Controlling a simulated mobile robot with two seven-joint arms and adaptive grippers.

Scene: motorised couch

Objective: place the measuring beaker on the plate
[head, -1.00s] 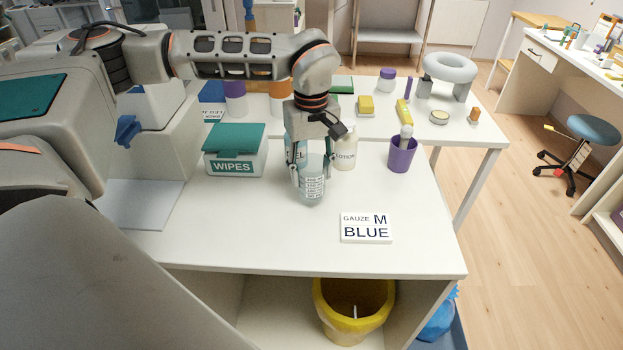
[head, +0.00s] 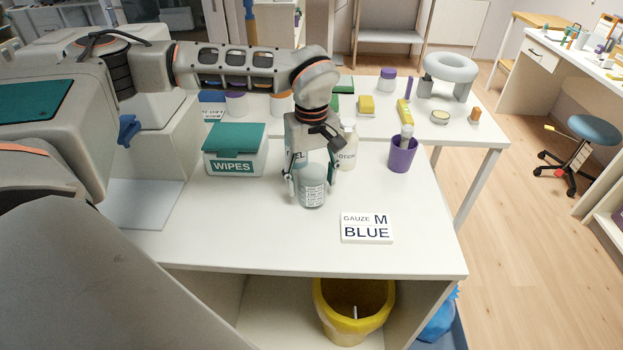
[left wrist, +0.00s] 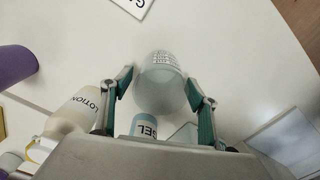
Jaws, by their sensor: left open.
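The measuring beaker (head: 313,190) is a clear, bluish-grey cup with printed markings, on the white counter in the middle of the head view. It also shows in the left wrist view (left wrist: 160,88). My left gripper (head: 311,190) reaches down from above, open, with one finger on each side of the beaker. I cannot tell whether either finger touches it. A flat, pale square slab (head: 145,205), which looks like the plate, lies at the left of the counter, partly hidden by my arm. My right gripper is not in view.
A lotion bottle (head: 347,150) and a gel bottle (left wrist: 145,126) stand close behind the beaker. A wipes box (head: 235,150) is left, a purple cup (head: 402,155) right, and a gauze box (head: 367,228) in front. The counter between wipes box and front edge is clear.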

